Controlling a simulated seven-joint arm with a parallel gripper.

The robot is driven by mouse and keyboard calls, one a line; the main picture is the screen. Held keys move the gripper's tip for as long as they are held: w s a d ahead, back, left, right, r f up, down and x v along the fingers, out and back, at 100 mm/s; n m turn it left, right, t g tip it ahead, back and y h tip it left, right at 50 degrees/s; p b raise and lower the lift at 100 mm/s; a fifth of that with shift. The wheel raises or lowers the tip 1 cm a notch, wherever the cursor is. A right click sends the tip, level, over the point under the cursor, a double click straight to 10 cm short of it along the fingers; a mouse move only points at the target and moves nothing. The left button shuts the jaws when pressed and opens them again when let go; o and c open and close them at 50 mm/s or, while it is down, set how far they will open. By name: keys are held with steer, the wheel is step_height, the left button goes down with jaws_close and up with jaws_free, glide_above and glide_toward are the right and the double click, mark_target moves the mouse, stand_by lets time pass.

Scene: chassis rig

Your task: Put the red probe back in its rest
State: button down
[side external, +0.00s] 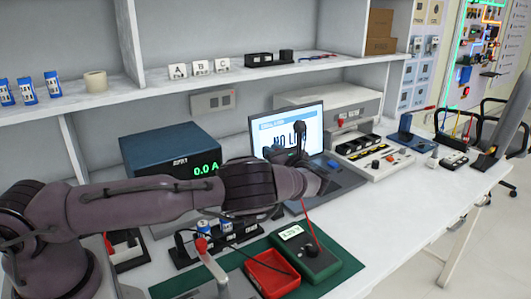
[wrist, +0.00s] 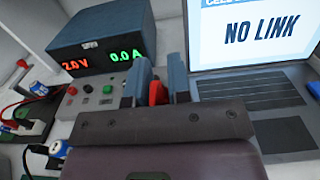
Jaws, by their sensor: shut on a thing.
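My gripper (wrist: 160,78) is shut on the red probe (wrist: 157,94), whose red body shows between the two blue-grey fingers in the wrist view. The probe's tip is hidden. In the side view the forearm and wrist hide most of the grip in front of the laptop. A thin red lead (side external: 306,212) hangs below my wrist towards the dark green meter (side external: 321,263) on the green mat (side external: 345,268). I cannot tell for certain which thing is the probe's rest.
A red tray (side external: 265,284) lies beside the meter. A red-topped upright part (side external: 201,245) and a black battery holder (side external: 184,257) stand near my arm. The power supply (side external: 150,146) and laptop (side external: 318,118) stand behind. The bench front right (side external: 400,215) is clear.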

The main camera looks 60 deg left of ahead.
steer(key=shift+f, duration=2.9)
steer(key=shift+f, duration=2.4)
steer(key=c, duration=1)
jaws_free()
steer(key=d, duration=1.2)
